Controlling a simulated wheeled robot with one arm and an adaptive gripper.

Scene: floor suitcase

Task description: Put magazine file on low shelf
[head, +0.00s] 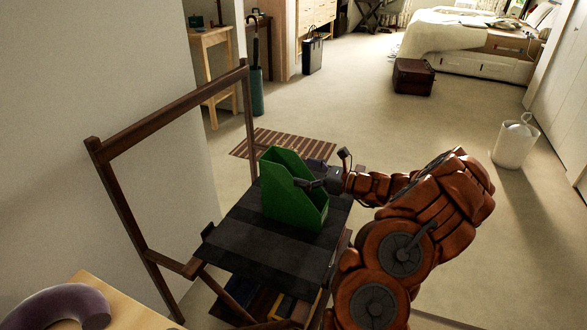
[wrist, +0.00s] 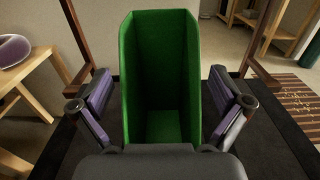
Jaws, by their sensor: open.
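The green magazine file (head: 290,192) stands upright on the dark seat (head: 262,245) of a wooden-framed chair. In the wrist view the file (wrist: 160,85) is in the middle, its hollow inside facing the camera. My gripper (head: 313,184) is at the file's right side in the head view. In the wrist view my gripper (wrist: 161,100) is open, with one purple-padded finger left of the file and the other right of it. A gap shows on each side. I cannot tell for sure which surface is the low shelf; a light wooden stand (head: 212,75) with a lower board is at the back left.
The chair's brown frame (head: 125,185) rises on the left. Books (head: 290,308) lie under the seat. The middle floor is clear.

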